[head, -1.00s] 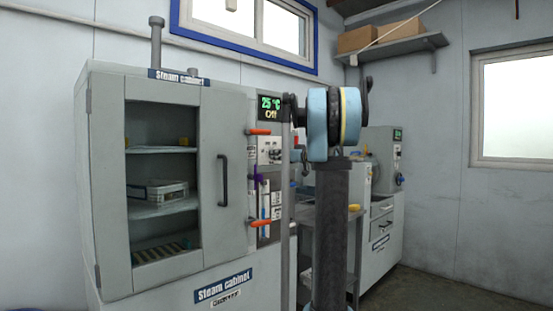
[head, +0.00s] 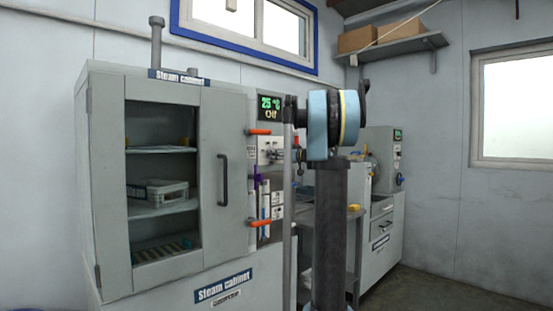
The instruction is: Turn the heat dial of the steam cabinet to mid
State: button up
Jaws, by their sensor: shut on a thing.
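The steam cabinet (head: 215,150) stands at the left with its glazed door closed. Its display (head: 270,107) reads 25 °C and Off. Below it a control panel (head: 265,150) carries a pale plate with small dark controls. I cannot make out the heat dial or its pointer among them. My arm's blue and black joint (head: 322,124) is raised to the right of the panel. My gripper's fingers cannot be made out; my arm may be hiding them.
Orange handles (head: 260,132) and a purple one (head: 257,179) stick out near the panel. A black door handle (head: 223,180) is to their left. A side table (head: 340,222) and another machine (head: 383,155) stand behind my arm. A wall shelf (head: 405,48) holds boxes.

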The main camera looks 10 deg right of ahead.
jog(key=shift+m, duration=0.4)
jog(key=m, duration=1.8)
jog(key=shift+d+m, duration=0.1)
jog(key=shift+m, duration=0.3)
jog(key=shift+f, duration=0.1)
jog(key=o, duration=1.1)
jog(key=shift+c, duration=0.2)
